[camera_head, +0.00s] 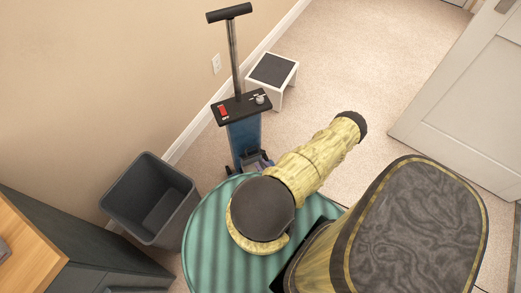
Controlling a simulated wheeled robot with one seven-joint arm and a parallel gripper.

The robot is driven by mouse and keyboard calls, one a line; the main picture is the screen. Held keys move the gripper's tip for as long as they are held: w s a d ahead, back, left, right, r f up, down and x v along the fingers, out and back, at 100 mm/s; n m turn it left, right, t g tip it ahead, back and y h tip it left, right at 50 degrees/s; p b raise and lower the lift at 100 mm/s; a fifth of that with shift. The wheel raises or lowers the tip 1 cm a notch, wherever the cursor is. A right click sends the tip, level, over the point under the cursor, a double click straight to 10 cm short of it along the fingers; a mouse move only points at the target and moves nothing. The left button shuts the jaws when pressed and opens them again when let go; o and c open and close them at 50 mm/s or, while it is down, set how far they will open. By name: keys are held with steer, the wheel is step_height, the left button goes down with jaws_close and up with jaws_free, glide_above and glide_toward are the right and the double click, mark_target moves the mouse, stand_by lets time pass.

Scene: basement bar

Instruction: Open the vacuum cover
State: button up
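The upright vacuum (244,137) stands on the carpet near the wall, left of centre. It has a black T-handle on a grey pole, a black top panel with a red switch and a silvery knob, and a blue body below. Its lower end is partly hidden behind my own body, and I cannot make out which part is the cover or whether it is open. My yellow arm (313,160) reaches up and right, to the right of the vacuum and apart from its panel in the picture. My gripper is not visible.
A white step stool with a dark top (272,69) stands just behind the vacuum. A grey bin (149,197) is at the left, beside a wood-topped cabinet (30,232). A white door (468,105) is at the right. Open carpet lies between stool and door.

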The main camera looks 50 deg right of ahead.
steer(key=w+a+r+n+y, duration=0.4)
steer(key=w+r+n+y, duration=0.3)
steer(key=r+n+y, duration=0.3)
steer(key=w+a+r+n+g+h, duration=0.1)
steer(key=a+r+n+g, duration=0.3)
steer(key=r+n, duration=0.5)
steer(key=w+a+r+n+g+h, duration=0.1)
steer(key=a+r+n+g+h, duration=0.2)
steer(key=a+r+n, duration=0.5)
steer(key=w+a+r+n+g+h, duration=0.1)
steer(key=a+r+n+g, duration=0.3)
steer(key=a+r+n, duration=0.3)
step_height(320, 180, up, 6)
steer(key=n, duration=0.5)
steer(key=shift+w+g+h, duration=0.35)
steer(key=shift+g+h, duration=0.05)
steer(key=shift+w, duration=0.1)
